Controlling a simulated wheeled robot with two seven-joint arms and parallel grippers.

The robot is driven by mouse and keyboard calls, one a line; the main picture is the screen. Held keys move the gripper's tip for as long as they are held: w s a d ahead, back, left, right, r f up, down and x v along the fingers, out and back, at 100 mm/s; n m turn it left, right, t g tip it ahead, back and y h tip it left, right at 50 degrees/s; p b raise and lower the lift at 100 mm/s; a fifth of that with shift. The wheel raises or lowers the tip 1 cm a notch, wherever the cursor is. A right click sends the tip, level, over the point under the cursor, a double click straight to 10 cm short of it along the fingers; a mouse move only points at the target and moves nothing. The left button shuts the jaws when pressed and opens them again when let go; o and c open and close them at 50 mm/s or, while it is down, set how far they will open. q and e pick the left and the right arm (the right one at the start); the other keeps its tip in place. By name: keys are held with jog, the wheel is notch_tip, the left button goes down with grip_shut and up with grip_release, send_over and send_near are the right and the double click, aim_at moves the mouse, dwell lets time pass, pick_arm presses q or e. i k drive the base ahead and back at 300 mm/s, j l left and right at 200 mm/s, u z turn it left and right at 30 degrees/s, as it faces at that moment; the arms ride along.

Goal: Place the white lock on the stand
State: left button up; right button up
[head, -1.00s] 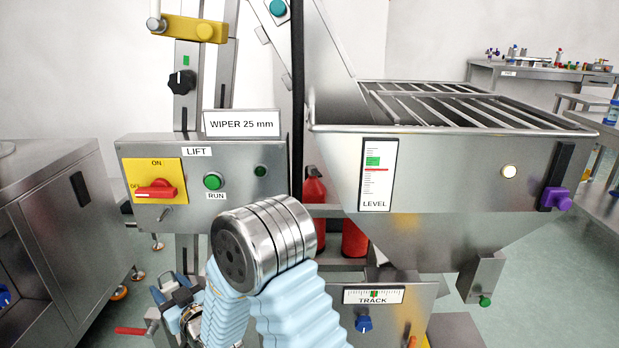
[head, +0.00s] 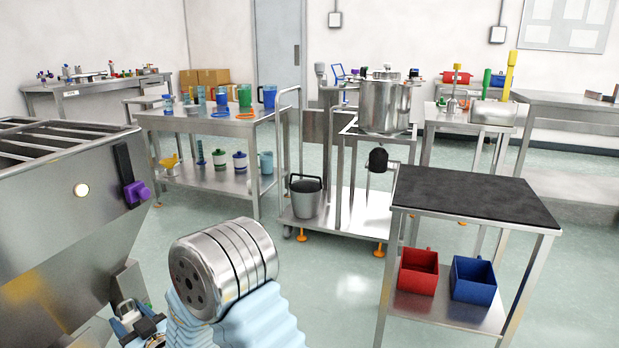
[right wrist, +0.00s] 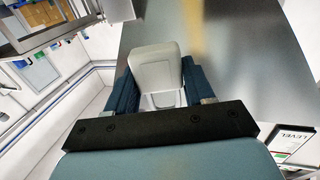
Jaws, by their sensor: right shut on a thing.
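A white block-shaped piece, which I take to be the white lock (right wrist: 155,67), sits between the dark blue fingers of my right gripper (right wrist: 158,88) in the right wrist view. The fingers are shut on its two sides. My left gripper is not in view.
The steel hopper (head: 60,210) with a purple knob (head: 137,193) is close at the left. A red bin (head: 417,272) and a blue bin (head: 473,280) are on the stand's lower shelf. A cart with a steel pot (head: 385,105) is behind. Open floor lies between.

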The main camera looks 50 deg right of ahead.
aim_at(469, 197)
jog(key=z, duration=0.45)
jog(key=i+j+z, duration=0.1)
jog(key=z, duration=0.85)
jog(key=j+z, duration=0.15)
jog(key=z, duration=0.3)
jog(key=j+z, duration=0.1)
jog(key=z, duration=0.4)
jog(key=i+j+z, duration=0.2)
jog(key=k+j, duration=0.1)
